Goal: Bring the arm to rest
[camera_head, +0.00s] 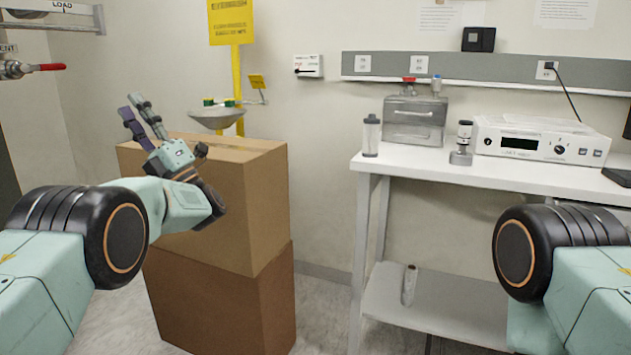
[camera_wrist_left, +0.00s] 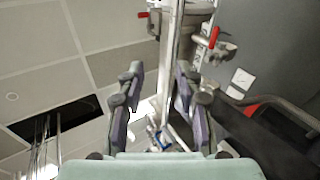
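My left gripper (camera_head: 136,112) is raised in front of the boxes in the head view, its fingers pointing up and to the left. In the left wrist view its two fingers (camera_wrist_left: 160,75) stand apart with nothing between them, so it is open and empty. My left arm (camera_head: 125,240) comes in from the left edge, bent at a black joint. Part of my right arm (camera_head: 560,255) shows at the lower right; its gripper is outside the view.
Two stacked cardboard boxes (camera_head: 262,175) stand behind my left gripper. A white bench (camera_head: 420,170) at the right carries a metal drawer unit (camera_head: 415,125) and a white instrument (camera_head: 540,140). A yellow eyewash station (camera_head: 237,75) stands behind the boxes. Red-handled valves (camera_head: 45,67) are at upper left.

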